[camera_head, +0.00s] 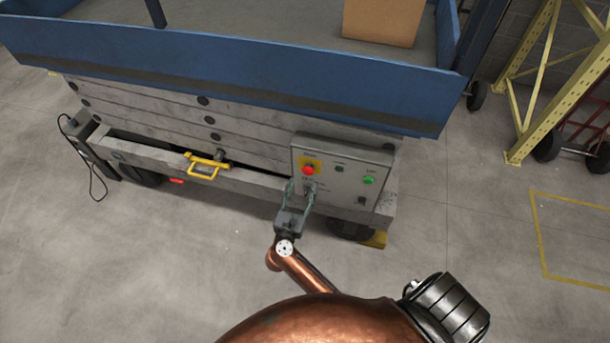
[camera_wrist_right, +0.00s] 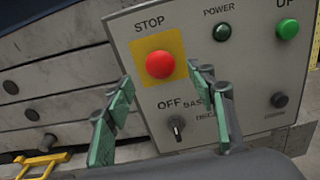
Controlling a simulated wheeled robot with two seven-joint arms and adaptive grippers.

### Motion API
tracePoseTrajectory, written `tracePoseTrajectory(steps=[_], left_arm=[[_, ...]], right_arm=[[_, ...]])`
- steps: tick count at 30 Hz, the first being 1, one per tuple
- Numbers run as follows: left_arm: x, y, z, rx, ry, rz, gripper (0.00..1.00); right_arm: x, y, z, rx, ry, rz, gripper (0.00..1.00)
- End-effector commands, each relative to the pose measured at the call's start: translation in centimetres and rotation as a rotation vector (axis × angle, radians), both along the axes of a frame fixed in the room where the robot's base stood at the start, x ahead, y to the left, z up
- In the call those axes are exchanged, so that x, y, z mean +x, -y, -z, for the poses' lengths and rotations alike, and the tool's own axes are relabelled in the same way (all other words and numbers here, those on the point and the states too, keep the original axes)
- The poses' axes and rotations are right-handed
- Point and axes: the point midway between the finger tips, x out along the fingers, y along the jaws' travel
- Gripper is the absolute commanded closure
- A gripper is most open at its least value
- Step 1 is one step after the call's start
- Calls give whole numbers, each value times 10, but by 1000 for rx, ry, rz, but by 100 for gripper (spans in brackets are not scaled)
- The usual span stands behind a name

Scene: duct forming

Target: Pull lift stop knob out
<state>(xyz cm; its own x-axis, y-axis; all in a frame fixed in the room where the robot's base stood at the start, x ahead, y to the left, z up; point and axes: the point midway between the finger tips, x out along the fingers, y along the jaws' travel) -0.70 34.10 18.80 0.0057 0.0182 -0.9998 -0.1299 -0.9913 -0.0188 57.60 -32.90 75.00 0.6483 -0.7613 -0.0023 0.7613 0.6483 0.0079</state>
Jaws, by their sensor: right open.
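The red stop knob (camera_head: 308,170) sits on a yellow square on the grey control panel (camera_head: 345,160) of the lift. In the right wrist view the red stop knob (camera_wrist_right: 160,65) shows under the word STOP. My right gripper (camera_head: 302,187) is in front of the panel, just below the knob. In the wrist view its green-padded fingers (camera_wrist_right: 158,95) are spread apart, with the knob above and between the tips, and nothing is held. Whether the fingertips touch the panel I cannot tell. My left gripper is not in view.
The panel also carries a green up button (camera_wrist_right: 288,29), a power lamp (camera_wrist_right: 222,32) and an off selector switch (camera_wrist_right: 177,127). A yellow handle (camera_head: 205,166) is on the lift's side. A blue-sided platform (camera_head: 230,75) overhangs the panel. The floor in front is clear.

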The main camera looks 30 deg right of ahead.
Motion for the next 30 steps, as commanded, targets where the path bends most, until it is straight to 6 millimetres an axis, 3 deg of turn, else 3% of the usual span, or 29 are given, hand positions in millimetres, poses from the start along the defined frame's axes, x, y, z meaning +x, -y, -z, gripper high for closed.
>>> tracePoseTrajectory(steps=[12,23,30], left_arm=[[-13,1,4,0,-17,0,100],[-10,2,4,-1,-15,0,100],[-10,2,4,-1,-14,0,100]], right_arm=[[38,45,0,-8,-3,-2,49],[42,49,0,-7,-5,-1,49],[42,49,0,-7,-5,-1,65]])
